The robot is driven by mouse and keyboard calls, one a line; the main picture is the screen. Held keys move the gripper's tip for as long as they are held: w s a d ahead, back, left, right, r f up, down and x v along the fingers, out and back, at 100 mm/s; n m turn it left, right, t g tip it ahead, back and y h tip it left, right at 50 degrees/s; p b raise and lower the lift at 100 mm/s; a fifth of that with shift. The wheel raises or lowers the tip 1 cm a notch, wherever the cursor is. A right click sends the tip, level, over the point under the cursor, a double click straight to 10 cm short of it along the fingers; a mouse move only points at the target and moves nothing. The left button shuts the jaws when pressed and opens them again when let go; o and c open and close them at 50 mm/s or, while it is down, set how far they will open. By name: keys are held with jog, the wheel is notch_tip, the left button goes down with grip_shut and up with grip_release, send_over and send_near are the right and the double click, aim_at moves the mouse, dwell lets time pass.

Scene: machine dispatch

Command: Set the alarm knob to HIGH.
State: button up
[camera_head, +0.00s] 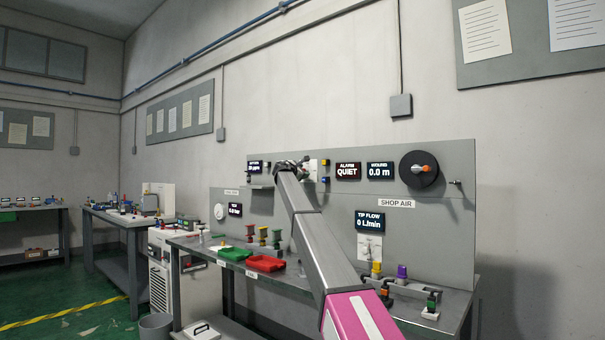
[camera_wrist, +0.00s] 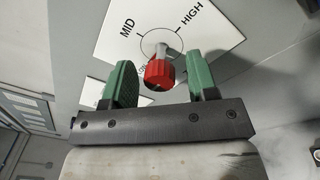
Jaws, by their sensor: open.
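The alarm knob (camera_wrist: 159,75) is a red ribbed cap on a grey stem in the wrist view. It stands out from a white dial plate (camera_wrist: 108,46) marked MID and HIGH; another label is mostly hidden behind the knob. My gripper (camera_wrist: 162,78) is open, with one green finger on each side of the knob and a visible gap to both. In the head view my gripper (camera_head: 290,166) is at the back panel, and the knob is hidden or too small to make out. The alarm display (camera_head: 348,171) reads QUIET.
The grey back panel (camera_head: 440,240) carries a GROUND display (camera_head: 380,171), a dark round dial (camera_head: 419,170) with an orange handle, and a TIP FLOW display (camera_head: 369,221). Red (camera_head: 265,264) and green (camera_head: 235,254) trays sit on the bench below.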

jog(key=c, duration=0.9)
